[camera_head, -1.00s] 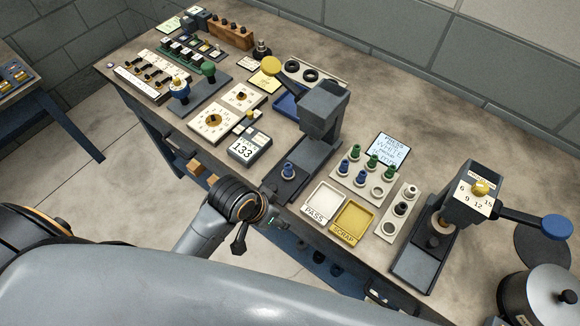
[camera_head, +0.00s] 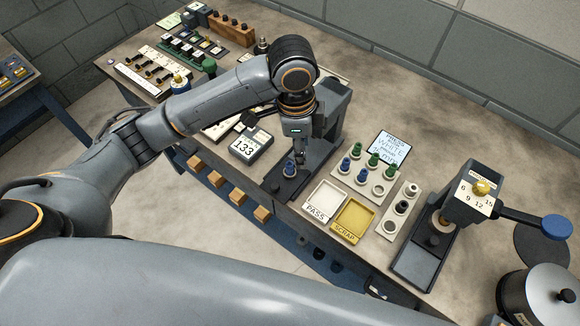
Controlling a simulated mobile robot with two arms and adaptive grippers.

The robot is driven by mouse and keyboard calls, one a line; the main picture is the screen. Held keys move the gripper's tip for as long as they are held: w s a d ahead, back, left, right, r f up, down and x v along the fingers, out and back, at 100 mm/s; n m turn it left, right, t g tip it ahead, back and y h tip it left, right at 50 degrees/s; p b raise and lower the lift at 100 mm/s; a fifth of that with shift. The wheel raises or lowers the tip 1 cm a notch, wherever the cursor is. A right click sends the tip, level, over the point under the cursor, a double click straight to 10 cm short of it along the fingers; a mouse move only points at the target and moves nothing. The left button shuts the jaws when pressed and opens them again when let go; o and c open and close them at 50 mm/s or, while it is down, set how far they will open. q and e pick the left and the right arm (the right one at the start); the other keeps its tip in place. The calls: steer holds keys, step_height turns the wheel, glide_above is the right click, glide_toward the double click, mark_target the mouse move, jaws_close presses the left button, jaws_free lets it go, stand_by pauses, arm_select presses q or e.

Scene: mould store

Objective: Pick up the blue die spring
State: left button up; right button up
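A blue die spring (camera_head: 289,168) stands upright on the dark base of the tester at the middle of the bench. Several more blue springs, one of them here (camera_head: 346,164), stand on the light rack to its right beside green ones. My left arm reaches in from the left, and its gripper (camera_head: 299,156) points down right beside the spring on the tester. The fingers are small and dark, so I cannot tell whether they are open or touch the spring. My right gripper is not in view.
The tester column (camera_head: 329,105) stands close behind my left gripper. The white PASS tray (camera_head: 325,200) and yellow SCRAP tray (camera_head: 354,219) are to the right. A display box reading 133 (camera_head: 249,146) is to the left. A second press (camera_head: 431,235) stands further right.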

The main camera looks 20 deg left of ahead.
mark_target(290, 164)
arm_select(q)
steer(key=shift+y, duration=0.5)
steer(key=a+f, duration=0.1)
steer(key=f, duration=0.1)
steer(key=w+f+p, duration=0.1)
steer(key=a+f, duration=0.1)
steer(key=f, duration=0.1)
steer(key=shift+w+a+f+p, duration=0.25)
steer(key=shift+a+f+p, duration=0.05)
steer(key=shift+a+f, duration=0.15)
steer(key=shift+f, duration=0.2)
steer(key=f+p, duration=0.1)
steer(key=f, duration=0.1)
steer(key=f+p, duration=0.1)
steer(key=f, duration=0.1)
steer(key=shift+a+f, duration=0.2)
steer(key=shift+f, duration=0.15)
jaws_close()
